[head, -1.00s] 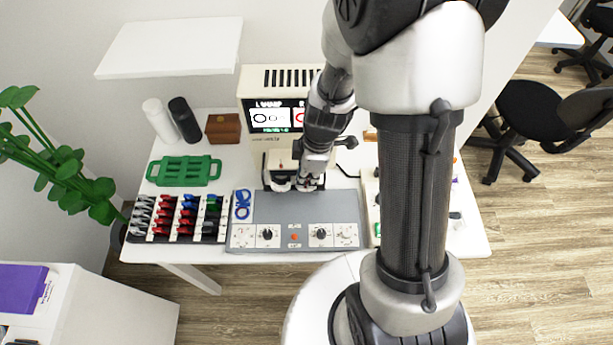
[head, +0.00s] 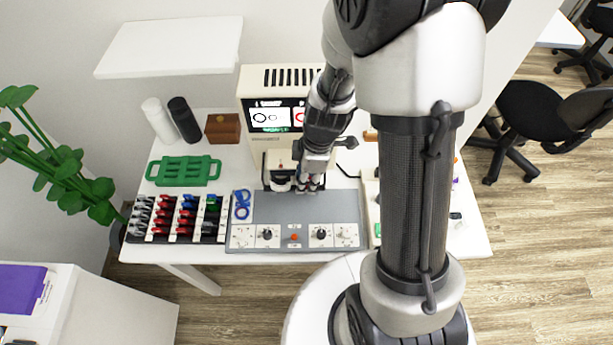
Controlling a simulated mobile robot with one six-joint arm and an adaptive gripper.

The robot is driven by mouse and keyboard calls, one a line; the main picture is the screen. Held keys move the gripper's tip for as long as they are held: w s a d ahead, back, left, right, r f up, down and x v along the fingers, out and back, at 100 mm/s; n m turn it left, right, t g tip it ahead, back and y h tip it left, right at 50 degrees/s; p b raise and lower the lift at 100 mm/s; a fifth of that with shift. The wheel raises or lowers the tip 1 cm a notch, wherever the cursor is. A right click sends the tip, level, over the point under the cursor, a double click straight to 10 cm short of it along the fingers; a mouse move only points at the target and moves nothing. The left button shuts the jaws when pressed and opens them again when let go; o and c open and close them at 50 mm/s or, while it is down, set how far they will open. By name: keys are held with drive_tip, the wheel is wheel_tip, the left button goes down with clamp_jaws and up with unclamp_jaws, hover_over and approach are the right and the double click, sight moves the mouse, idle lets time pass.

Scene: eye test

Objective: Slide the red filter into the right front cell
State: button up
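My gripper (head: 311,184) is at the front of the cream-coloured test machine (head: 256,140), just above the back edge of the grey panel. It is small in the head view, and its fingers are partly hidden, so I cannot tell whether it is open or shut, or whether a red filter is in it. The left front cell (head: 279,182) shows as a dark-edged holder left of my gripper. The right front cell is hidden behind my gripper and wrist. Several red filters (head: 185,221) stand in the rack (head: 153,233) at the table's left, among dark, blue and clear ones.
The grey control panel (head: 267,208) with knobs lies in front of the machine. Blue glasses (head: 242,204) lie at its left. A green tray (head: 159,172), a brown box (head: 223,128) and two bottles (head: 160,120) stand back left. My arm hides much of the table's right side.

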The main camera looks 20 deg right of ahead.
drive_tip(key=shift+r, duration=0.1)
wheel_tip(320, 180, up, 12)
drive_tip(key=d, duration=0.1)
drive_tip(key=shift+s+d, duration=0.3)
drive_tip(key=shift+d, duration=0.05)
idle(0.3)
